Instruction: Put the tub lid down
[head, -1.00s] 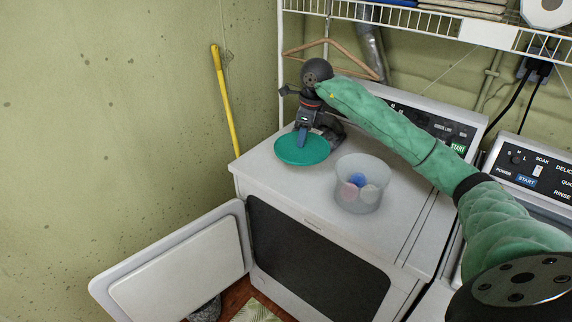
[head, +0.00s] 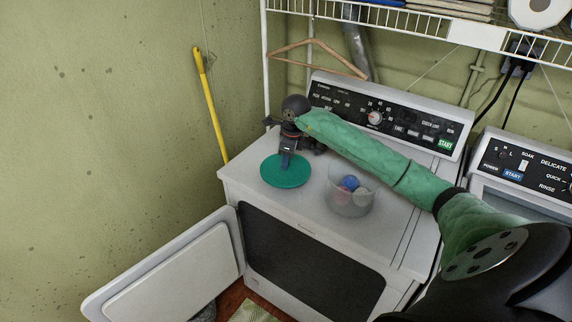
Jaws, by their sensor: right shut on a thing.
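The tub lid (head: 284,174) is a round, flat green disc at the left end of the white dryer's top. My right gripper (head: 287,160) reaches over it from the right, shut on the lid. The lid looks level and low over the dryer top, close to the left edge; I cannot tell whether it touches the surface. The clear tub (head: 351,204) stands open to the right of the lid, with blue, pink and white round things inside. My left gripper is not in view.
The dryer (head: 320,178) has its door (head: 170,275) hanging open at the front left. A yellow pole (head: 210,105) leans on the wall at left. A wooden hanger (head: 318,52) hangs from the wire shelf (head: 430,22) above. A second machine (head: 520,170) stands at right.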

